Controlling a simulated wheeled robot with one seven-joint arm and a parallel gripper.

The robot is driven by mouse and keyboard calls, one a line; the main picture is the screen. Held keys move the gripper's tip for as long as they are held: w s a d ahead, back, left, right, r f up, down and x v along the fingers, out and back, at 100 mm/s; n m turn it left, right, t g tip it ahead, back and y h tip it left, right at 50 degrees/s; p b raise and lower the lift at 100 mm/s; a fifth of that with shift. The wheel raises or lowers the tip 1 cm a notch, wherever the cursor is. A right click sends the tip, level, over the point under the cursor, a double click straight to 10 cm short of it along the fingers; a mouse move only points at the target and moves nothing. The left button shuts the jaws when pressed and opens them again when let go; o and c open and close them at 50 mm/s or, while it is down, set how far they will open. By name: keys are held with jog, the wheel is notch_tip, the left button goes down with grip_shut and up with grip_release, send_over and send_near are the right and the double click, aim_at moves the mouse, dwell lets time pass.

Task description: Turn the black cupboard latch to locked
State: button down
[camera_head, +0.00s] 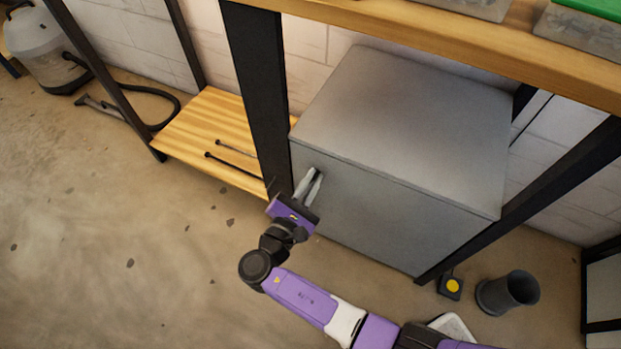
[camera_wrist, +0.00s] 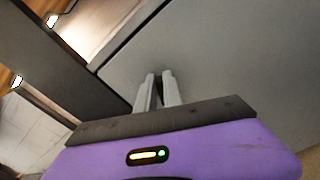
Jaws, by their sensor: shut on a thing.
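The grey cupboard (camera_head: 400,212) stands beneath the wooden bench, its front door closed. My gripper (camera_head: 316,172) reaches to the upper left of that door, close to its left edge. In the wrist view the two pale fingers (camera_wrist: 159,76) point at the grey door face (camera_wrist: 215,55). They are shut on the black latch, of which only a dark sliver (camera_wrist: 158,94) shows between them. The fingers hide most of the latch, so its exact angle cannot be told.
A black bench leg (camera_head: 262,95) stands just left of the cupboard. A low wooden shelf (camera_head: 200,125) with two thin dark rods lies further left. A dark grey cup-like container (camera_head: 508,291) and a yellow-topped block (camera_head: 450,286) are on the floor at right. The left floor is mostly clear.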

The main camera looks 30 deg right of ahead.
jog(key=shift+s+d+f+m+b, duration=0.25)
jog(key=shift+m+b, duration=0.65)
jog(key=shift+m, duration=1.15)
jog(key=shift+s+f+m+b, duration=0.1)
jog(key=shift+f+m+b, duration=0.2)
jog(key=shift+m+b, duration=1.2)
jog(key=shift+s+d+f+m+b, duration=0.1)
jog(key=shift+f+m+b, duration=0.2)
jog(key=shift+m, duration=2.35)
jog(key=c, duration=1.5)
grip_release()
jog(key=shift+p+v, duration=0.9)
jog(key=shift+v, duration=3.05)
